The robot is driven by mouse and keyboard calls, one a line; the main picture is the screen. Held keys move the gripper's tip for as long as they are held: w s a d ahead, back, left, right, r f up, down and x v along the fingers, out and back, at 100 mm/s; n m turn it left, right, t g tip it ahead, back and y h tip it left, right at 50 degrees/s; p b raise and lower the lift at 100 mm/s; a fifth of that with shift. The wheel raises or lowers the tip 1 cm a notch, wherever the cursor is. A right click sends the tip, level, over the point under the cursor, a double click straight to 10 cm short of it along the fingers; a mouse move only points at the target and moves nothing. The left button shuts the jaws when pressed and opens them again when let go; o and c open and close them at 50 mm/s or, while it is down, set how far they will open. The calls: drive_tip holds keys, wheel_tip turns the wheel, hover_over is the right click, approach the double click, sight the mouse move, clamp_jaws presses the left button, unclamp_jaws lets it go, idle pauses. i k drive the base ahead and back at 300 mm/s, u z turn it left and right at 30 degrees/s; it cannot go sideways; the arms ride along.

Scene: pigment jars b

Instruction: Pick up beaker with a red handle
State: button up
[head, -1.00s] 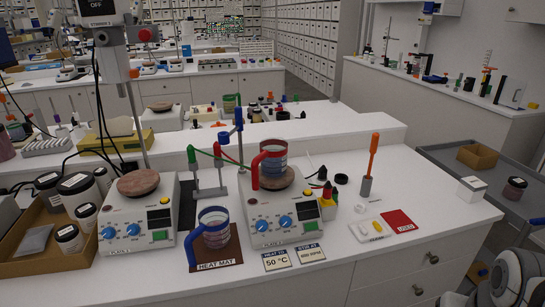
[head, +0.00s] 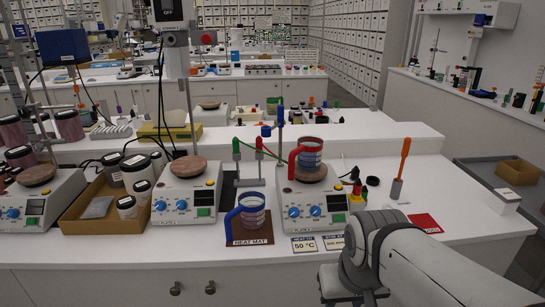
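The beaker with a red handle (head: 310,155) stands upright on the round top of the right hotplate (head: 305,205). Its handle points left, and it holds dark contents. A second beaker with a blue handle (head: 253,212) stands on the brown heat mat (head: 250,239) at the front, left of that hotplate. My arm reaches in from the lower right, in front of the bench's front edge. My gripper's fingers cannot be made out, and nothing held shows. The arm is apart from both beakers.
Small bottles with red and green caps (head: 356,191) stand just right of the hotplate. An orange-handled tool (head: 403,160) stands upright farther right. A stand with colored clamps (head: 258,150) is behind left. Another hotplate (head: 187,205) and a cardboard tray (head: 85,218) are left.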

sight(308, 151)
drive_tip(key=i, duration=1)
